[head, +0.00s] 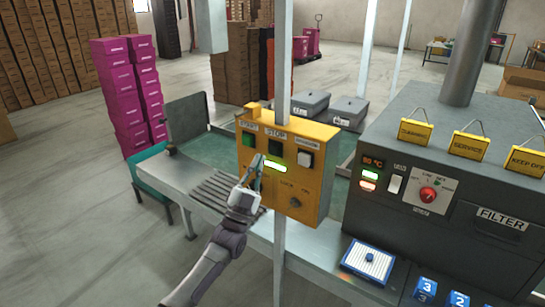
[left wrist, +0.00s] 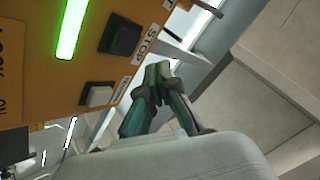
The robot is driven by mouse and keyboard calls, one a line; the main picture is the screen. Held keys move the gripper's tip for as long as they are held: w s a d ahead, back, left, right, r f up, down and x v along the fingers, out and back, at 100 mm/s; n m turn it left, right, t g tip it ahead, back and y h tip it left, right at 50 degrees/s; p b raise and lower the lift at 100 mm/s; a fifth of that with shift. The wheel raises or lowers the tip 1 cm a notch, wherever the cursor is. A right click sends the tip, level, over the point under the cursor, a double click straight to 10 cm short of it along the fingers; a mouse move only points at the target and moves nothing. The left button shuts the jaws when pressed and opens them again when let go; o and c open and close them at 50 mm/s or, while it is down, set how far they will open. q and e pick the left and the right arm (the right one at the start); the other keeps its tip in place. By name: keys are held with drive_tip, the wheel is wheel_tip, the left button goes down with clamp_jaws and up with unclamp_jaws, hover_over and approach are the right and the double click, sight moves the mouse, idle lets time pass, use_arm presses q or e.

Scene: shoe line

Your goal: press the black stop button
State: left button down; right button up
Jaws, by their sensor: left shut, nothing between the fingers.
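The black stop button (head: 275,147) is the middle one of three on the yellow control box (head: 315,190), under the label STOP. It also shows in the left wrist view (left wrist: 122,40) as a dark square. My left gripper (head: 257,163) is shut and empty, in front of the box, below and a little left of the black button in the head view. In the left wrist view its closed fingertips (left wrist: 158,71) lie beside the STOP label, apart from the button in the picture. The exact gap to the box face cannot be told. My right gripper does not show.
A green button (head: 248,139) sits left of the black one and a white button (head: 304,158) right of it. A lit green bar (head: 275,168) and a knob (head: 295,202) are below. A grey machine (head: 450,170) stands at right.

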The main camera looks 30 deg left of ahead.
sight(272, 146)
use_arm(q)
drive_tip(key=shift+w+d+b, duration=0.15)
drive_tip(key=shift+w+b, duration=0.7)
drive_tip(key=shift+w, duration=0.65)
idle(0.3)
drive_tip(key=shift+w+b, duration=0.35)
drive_tip(key=shift+w, duration=0.05)
drive_tip(key=shift+w+b, duration=0.55)
drive_tip(key=shift+b, duration=0.05)
idle(0.6)
drive_tip(key=shift+s+r, duration=0.1)
drive_tip(key=shift+s, duration=0.1)
drive_tip(key=shift+s+p, duration=0.65)
drive_tip(key=shift+s, duration=0.15)
